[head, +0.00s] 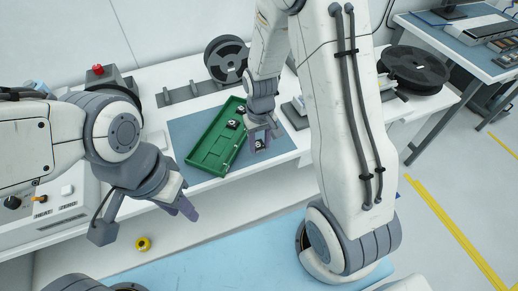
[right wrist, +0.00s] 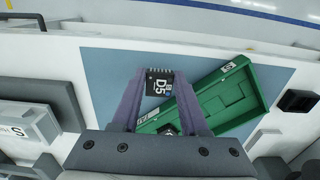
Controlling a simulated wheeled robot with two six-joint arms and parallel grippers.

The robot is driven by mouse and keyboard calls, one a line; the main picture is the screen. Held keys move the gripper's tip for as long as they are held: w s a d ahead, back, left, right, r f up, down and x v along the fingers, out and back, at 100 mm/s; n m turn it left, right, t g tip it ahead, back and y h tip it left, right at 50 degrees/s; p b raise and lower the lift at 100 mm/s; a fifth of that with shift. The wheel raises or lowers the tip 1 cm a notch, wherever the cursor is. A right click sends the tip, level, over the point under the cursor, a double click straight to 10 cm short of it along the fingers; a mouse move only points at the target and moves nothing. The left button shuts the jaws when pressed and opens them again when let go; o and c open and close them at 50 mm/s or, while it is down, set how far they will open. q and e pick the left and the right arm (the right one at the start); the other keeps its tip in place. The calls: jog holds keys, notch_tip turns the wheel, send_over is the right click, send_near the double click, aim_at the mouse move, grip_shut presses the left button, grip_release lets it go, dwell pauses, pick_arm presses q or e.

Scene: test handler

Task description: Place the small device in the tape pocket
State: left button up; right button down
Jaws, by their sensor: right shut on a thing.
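The small device (right wrist: 158,84) is a dark square chip with metal legs and the marking D5. My right gripper (right wrist: 159,92) is shut on it, with one purple finger on each side. In the head view the right gripper (head: 260,143) holds the device (head: 260,144) by the right side of a green tray (head: 205,157). The tray also shows in the right wrist view (right wrist: 238,96), with small white-marked pieces in it. I cannot make out a tape pocket for certain. My left gripper (head: 188,207) hangs empty in front of the bench; its finger gap is unclear.
A blue mat (head: 188,125) lies under the tray on the white bench. A grey notched rail (head: 190,92) and a dark reel (head: 226,59) stand behind it. Another reel (head: 414,68) lies at the right. A yellow roll (head: 143,243) sits below the bench top.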

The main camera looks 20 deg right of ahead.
aim_at(260, 147)
jog(key=shift+f+p, duration=0.35)
jog(key=shift+f, duration=1.75)
jog(key=shift+f, duration=0.2)
jog(key=shift+c, duration=2.1)
grip_release()
jog(key=shift+r, duration=0.1)
